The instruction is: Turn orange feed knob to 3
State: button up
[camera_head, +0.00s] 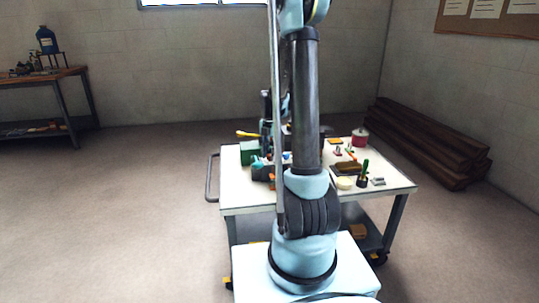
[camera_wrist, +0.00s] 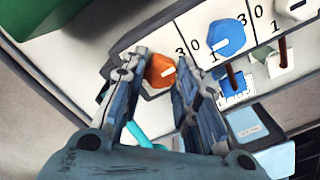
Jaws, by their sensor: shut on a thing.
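The orange feed knob (camera_wrist: 160,71) is on a tilted white panel (camera_wrist: 120,42) in the wrist view. In the head view my arm hides the knob.
Red-brown levers (camera_wrist: 282,53) stand below. The cart (camera_head: 240,201) holds several small items. Timber beams (camera_head: 430,140) lie at the right wall.

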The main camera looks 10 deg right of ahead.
jog(key=shift+n, duration=0.3)
jog(key=o, duration=1.1)
jog(key=shift+a, duration=0.1)
jog(key=shift+c, duration=0.2)
notch_tip(320, 180, up, 12)
jog(key=shift+f, duration=0.1)
